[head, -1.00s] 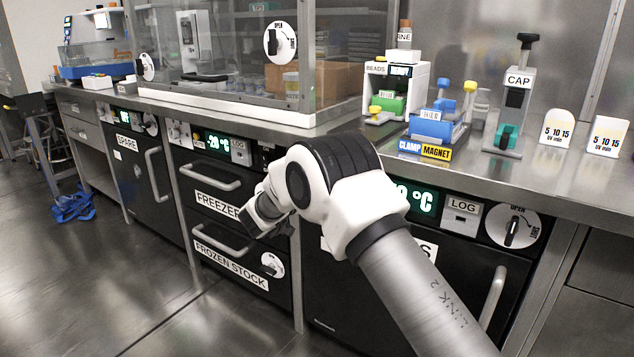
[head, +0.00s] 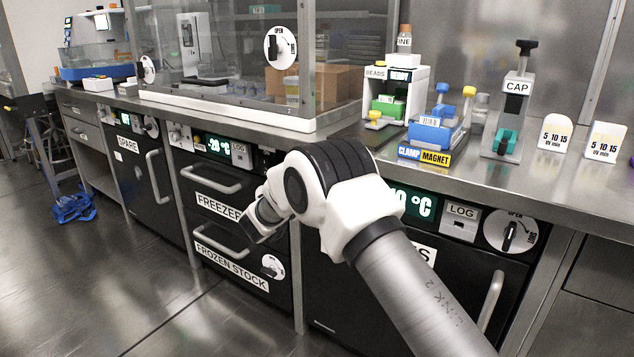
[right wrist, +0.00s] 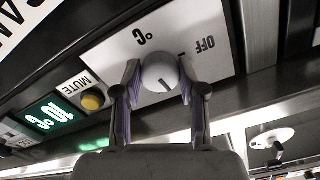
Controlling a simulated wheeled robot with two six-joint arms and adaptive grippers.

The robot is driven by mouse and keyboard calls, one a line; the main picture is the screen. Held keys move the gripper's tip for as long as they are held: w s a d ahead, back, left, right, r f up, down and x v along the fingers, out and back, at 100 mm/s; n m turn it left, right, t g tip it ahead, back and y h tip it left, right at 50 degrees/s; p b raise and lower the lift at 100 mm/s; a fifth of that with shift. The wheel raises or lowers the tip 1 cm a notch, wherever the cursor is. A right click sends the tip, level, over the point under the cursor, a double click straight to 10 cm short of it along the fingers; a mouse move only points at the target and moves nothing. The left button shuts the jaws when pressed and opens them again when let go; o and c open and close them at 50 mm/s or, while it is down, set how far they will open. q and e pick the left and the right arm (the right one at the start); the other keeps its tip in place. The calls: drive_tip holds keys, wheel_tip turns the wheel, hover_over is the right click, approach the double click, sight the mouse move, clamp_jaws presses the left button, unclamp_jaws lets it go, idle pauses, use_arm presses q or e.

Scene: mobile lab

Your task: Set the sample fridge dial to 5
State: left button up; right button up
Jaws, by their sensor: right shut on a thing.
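In the right wrist view, which is upside down, a round grey dial (right wrist: 158,66) sits on a white plate marked °C and OFF. My right gripper (right wrist: 160,78) is shut on the dial, one finger on each side. A dark pointer mark shows on the dial's face; the number it faces is not readable. A green display (right wrist: 48,117) beside it reads 10 °C. In the head view the fridge display (head: 412,204) shows 10 °C, partly behind my right arm. The arm hides the dial and most of the label ending in S. My left gripper is not in view.
A yellow MUTE button (right wrist: 92,101) lies close to the dial. A LOG panel (head: 460,222) and a round OPEN knob (head: 510,233) are on the fridge front. The counter above holds a CAP stand (head: 515,105) and a CLAMP MAGNET rack (head: 435,130).

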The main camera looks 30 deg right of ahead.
drive_tip(key=shift+m, duration=3.7)
drive_tip(key=o, duration=1.1)
drive_tip(key=shift+o, duration=0.2)
drive_tip(key=v, duration=1.2)
